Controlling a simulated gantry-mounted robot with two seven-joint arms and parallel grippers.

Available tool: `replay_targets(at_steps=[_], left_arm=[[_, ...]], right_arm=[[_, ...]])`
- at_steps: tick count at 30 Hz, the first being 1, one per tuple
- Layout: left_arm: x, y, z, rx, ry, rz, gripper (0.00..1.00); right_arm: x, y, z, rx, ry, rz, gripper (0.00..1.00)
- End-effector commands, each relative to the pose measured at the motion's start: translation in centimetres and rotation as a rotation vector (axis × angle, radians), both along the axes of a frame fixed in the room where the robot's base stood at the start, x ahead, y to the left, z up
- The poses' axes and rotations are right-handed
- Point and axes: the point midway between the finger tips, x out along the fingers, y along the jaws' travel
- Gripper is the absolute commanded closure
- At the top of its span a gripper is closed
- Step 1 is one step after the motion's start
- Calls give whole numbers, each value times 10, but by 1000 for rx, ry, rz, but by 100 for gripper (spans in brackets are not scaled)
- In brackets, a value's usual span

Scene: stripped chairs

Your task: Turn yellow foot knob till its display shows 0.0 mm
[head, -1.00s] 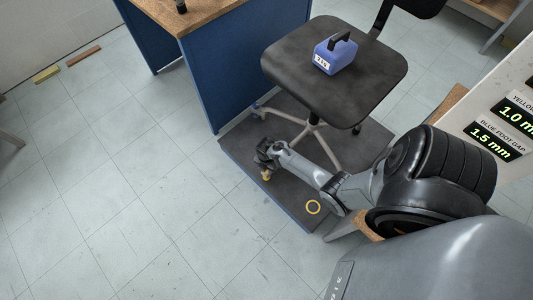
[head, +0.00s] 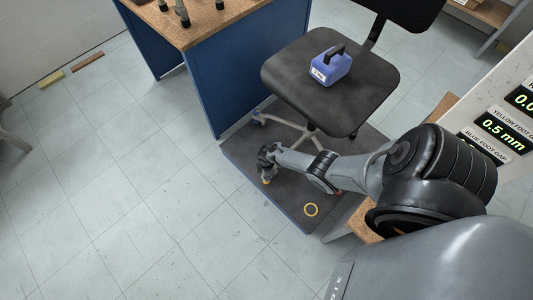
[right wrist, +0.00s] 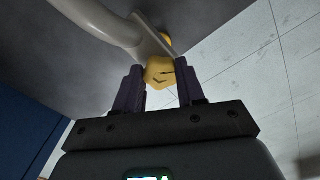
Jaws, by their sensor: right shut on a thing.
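The yellow foot knob (right wrist: 160,72) sits at the end of a pale chair leg in the right wrist view. My right gripper (right wrist: 161,86) is shut on it, one finger on each side. In the head view my right gripper (head: 266,168) is at the chair's front left foot, low over the dark mat, and largely hides the knob. The yellow foot gap display (head: 503,135) reads 0.5 mm. My left gripper is not in view.
The black chair (head: 325,85) carries a blue weight (head: 331,67). A blue-sided bench (head: 250,65) stands behind left. Another display (head: 522,99) starts with 0.0 and is cut off.

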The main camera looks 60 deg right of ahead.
Motion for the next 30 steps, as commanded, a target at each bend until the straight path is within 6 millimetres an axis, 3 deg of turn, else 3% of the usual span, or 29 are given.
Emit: replay_targets(at_steps=[18,30], left_arm=[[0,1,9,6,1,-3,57],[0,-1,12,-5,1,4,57]], right_arm=[[-1,1,0,1,1,-583,92],[-1,2,-1,1,1,-852,92]])
